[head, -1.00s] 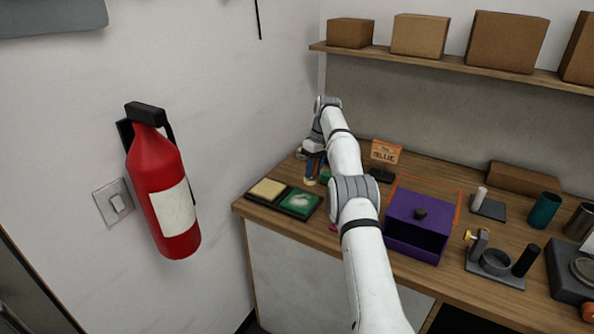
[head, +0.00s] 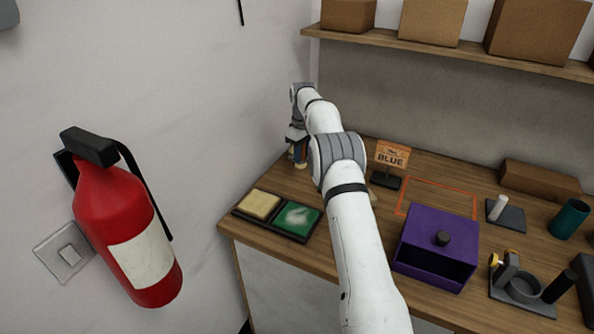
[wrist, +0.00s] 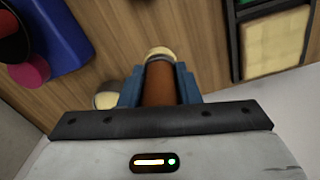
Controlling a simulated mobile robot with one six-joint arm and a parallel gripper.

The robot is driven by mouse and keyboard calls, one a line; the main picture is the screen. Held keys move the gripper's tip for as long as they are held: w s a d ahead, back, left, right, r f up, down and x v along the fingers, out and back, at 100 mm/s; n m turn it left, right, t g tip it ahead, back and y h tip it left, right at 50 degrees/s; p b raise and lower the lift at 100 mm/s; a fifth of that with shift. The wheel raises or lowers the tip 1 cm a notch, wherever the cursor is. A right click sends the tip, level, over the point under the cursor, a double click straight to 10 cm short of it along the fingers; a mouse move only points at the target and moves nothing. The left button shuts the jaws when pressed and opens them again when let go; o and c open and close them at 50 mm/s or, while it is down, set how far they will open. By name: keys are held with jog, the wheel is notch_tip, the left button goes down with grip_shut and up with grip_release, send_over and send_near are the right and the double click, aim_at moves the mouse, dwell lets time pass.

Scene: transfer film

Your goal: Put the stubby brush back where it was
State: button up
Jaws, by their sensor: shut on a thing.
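My gripper (wrist: 160,95) is shut on the stubby brush (wrist: 160,82), a short brown cylinder with a cream end, seen between the blue fingers in the wrist view. In the head view my gripper (head: 298,148) is at the back left of the bench near the wall, with the brush's cream end (head: 301,165) below it. A second cream-tipped thing (wrist: 107,95) is just left of the fingers in the wrist view, partly hidden. Whether the brush touches the bench cannot be told.
A tray with a cream pad (head: 259,204) and a green pad (head: 297,217) lies at the bench's front left. A blue thing (wrist: 62,35) and a pink one (wrist: 30,70) lie left in the wrist view.

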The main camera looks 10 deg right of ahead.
notch_tip(320, 180, down, 3)
jog(key=shift+w+a+f, duration=0.1)
jog(key=shift+a+f, duration=0.05)
jog(key=shift+f, duration=0.05)
jog(key=shift+f+p, duration=0.65)
jog(key=shift+f, duration=1.1)
jog(key=o, duration=1.1)
jog(key=shift+f, duration=0.15)
jog(key=shift+c, duration=0.2)
